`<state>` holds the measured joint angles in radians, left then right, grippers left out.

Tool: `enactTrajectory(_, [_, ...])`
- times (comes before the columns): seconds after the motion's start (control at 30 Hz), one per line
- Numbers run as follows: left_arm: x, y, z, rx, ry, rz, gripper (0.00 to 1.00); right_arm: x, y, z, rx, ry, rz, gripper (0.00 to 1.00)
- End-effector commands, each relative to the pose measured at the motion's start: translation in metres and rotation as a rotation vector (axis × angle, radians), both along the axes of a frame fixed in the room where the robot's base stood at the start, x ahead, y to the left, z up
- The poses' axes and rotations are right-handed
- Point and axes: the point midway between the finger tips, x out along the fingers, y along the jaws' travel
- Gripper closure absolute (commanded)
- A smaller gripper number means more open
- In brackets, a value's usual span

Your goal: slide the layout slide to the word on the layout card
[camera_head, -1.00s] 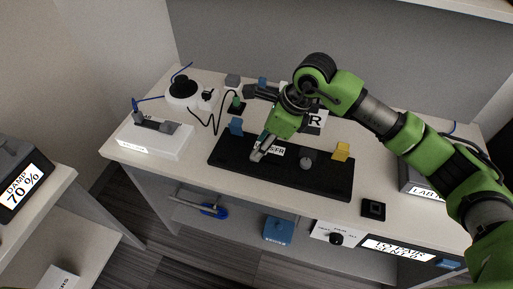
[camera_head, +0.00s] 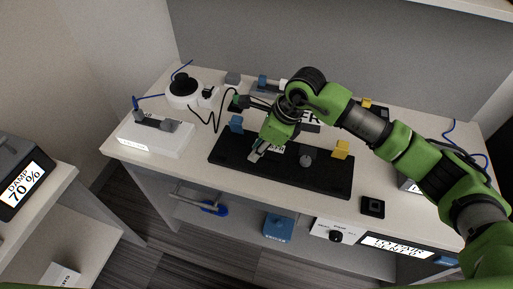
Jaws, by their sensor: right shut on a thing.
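A long black board (camera_head: 230,158) lies along the front of the bench, with a blue block (camera_head: 236,124) at its left end and a yellow block (camera_head: 341,149) at its right. A partly covered white label (camera_head: 276,148) and a round grey knob (camera_head: 306,161) are on it. My right gripper (camera_head: 257,154) points down onto the board's left half, shut on what appears to be the layout slide; the slide is mostly hidden by the fingers. A white card (camera_head: 312,117) with large letters ending in "ER" stands behind, partly covered by my right arm. My left gripper is out of view.
A white box with a grey slider (camera_head: 158,140) stands at the left, beside a round black-topped device (camera_head: 184,90) with cables. A small black square (camera_head: 372,207) lies at the front right. Blue and yellow blocks stand at the back. Shelves below hold other items.

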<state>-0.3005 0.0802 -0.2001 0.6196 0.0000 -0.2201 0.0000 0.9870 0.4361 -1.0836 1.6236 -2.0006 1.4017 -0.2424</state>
Motion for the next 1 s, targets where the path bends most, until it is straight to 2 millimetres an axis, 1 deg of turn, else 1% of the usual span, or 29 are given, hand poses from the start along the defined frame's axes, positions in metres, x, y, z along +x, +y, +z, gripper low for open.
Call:
enactTrajectory(0.2, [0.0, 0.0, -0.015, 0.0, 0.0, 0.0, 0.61, -0.01, -0.035, -0.003, -0.002, -0.002, -0.003, 1.0])
enactTrajectory(0.33, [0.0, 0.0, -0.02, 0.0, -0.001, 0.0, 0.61, -0.016, -0.051, -0.002, -0.001, -0.001, -0.002, 1.0])
enactTrajectory(0.47, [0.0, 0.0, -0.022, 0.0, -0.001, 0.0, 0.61, -0.019, -0.058, 0.0, 0.0, -0.001, 0.0, 1.0])
enactTrajectory(0.73, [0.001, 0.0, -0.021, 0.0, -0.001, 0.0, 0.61, -0.019, -0.058, 0.001, -0.002, 0.0, 0.0, 1.0])
enactTrajectory(0.77, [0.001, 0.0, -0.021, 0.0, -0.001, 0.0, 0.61, -0.019, -0.058, 0.001, -0.002, 0.0, -0.001, 0.76])
enactTrajectory(0.8, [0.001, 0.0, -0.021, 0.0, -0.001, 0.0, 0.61, -0.019, -0.058, 0.001, -0.002, 0.0, -0.001, 0.66])
enactTrajectory(0.83, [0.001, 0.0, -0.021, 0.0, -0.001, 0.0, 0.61, -0.019, -0.058, 0.0, -0.002, 0.0, -0.001, 0.64])
enactTrajectory(1.0, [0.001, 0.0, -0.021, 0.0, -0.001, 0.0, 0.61, -0.019, -0.058, 0.0, -0.001, -0.001, 0.0, 0.64])
